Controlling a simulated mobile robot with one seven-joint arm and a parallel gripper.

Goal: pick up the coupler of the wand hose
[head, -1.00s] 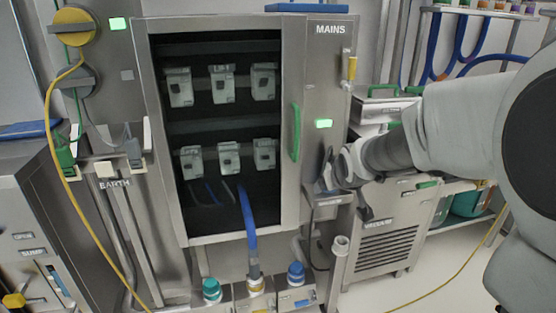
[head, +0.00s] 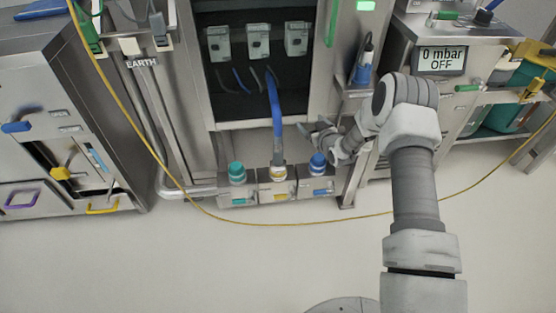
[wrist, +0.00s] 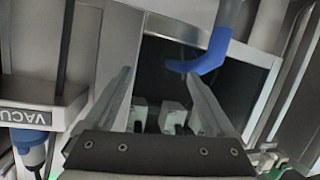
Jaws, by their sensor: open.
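A blue hose (head: 274,100) runs down out of the dark cabinet. It ends at a grey coupler (head: 278,152) standing upright in the middle unit of a low row, above a yellow-marked base. I cannot tell for sure that this is the wand hose. My gripper (head: 308,130) is right of the hose, apart from the coupler. In the wrist view my gripper (wrist: 160,88) is open with nothing between its fingers; a bent piece of blue hose (wrist: 212,55) shows beyond and right of centre.
A teal-capped unit (head: 237,172) and a blue-capped unit (head: 318,163) flank the coupler closely. A blue-and-grey tool (head: 363,62) hangs in a holder at the cabinet's right. A yellow cable (head: 300,223) crosses the floor. The front floor is clear.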

